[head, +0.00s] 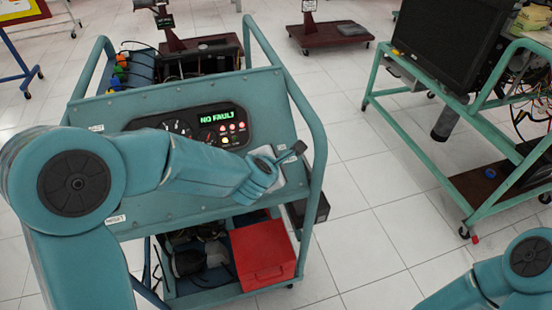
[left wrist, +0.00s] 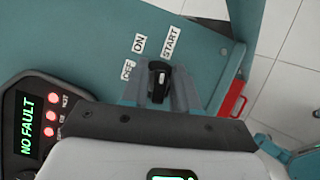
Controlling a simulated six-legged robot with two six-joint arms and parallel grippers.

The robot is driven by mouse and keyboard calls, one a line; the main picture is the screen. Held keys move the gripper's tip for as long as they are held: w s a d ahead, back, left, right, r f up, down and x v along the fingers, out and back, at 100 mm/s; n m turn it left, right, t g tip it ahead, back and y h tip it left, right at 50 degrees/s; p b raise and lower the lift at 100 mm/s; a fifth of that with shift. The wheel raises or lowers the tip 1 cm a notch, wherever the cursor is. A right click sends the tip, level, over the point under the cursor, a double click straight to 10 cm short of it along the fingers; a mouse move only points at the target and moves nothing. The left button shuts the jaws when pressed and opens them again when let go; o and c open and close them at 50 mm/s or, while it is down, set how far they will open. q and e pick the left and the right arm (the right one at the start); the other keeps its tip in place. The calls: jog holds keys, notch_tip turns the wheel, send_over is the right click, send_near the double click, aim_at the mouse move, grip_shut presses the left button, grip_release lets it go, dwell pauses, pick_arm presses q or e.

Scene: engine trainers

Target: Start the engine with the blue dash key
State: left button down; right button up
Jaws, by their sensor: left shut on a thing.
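The teal engine trainer (head: 185,113) has a slanted dash with a gauge panel (head: 190,127) whose green display reads NO FAULT. In the left wrist view the key (left wrist: 158,78) looks black, with a small pale mark, and sits below the OFF, ON and START labels. It points up in that picture, roughly between ON and START. My left gripper (left wrist: 157,90) is shut on the key, one grey finger on each side. In the head view my left gripper (head: 284,158) is at the dash's right side and hides the key. My right gripper is out of view.
A red box (head: 263,256) stands on the trainer's lower shelf. A tubular frame (head: 310,115) rises along the right edge of the dash. Another teal stand with a dark screen (head: 445,40) is at the right. White tiled floor lies open between them.

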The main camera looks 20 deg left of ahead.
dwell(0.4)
pick_arm(q)
jog(key=c, duration=1.2)
grip_release()
jog(key=shift+o, duration=0.2)
jog(key=p+v, duration=0.4)
jog(key=v, duration=1.2)
jog(key=shift+s+r, duration=0.1)
jog(key=shift+r, duration=0.05)
